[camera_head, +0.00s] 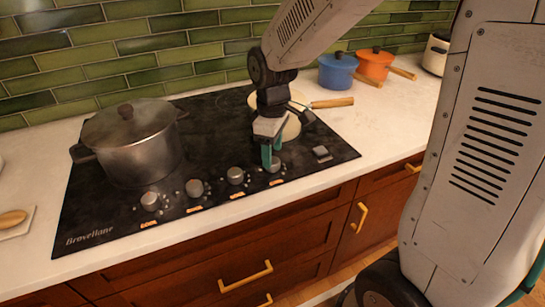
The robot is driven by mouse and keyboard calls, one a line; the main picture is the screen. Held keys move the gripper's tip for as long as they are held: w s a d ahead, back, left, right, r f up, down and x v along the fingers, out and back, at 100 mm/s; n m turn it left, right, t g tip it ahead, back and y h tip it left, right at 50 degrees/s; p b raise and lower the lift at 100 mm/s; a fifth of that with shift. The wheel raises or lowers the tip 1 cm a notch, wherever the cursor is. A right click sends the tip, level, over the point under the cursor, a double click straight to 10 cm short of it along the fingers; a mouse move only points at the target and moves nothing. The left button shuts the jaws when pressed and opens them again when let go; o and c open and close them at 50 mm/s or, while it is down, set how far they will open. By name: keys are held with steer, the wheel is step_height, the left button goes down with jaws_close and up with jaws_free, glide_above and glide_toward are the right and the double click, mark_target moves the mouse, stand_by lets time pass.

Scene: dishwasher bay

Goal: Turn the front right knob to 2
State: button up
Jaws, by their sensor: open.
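A black cooktop (215,130) has several round silver knobs along its front edge.
A lidded grey pot (135,148) stands on the cooktop's left side. A pan with a wooden handle (331,103) lies behind my gripper. A blue pot (337,72) and an orange pot (374,65) stand at the back right.

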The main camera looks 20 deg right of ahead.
mark_target(273, 164)
steer(key=shift+f, duration=1.45)
steer(key=c, duration=1)
steer(key=shift+m, duration=0.3)
steer(key=m, duration=1.1)
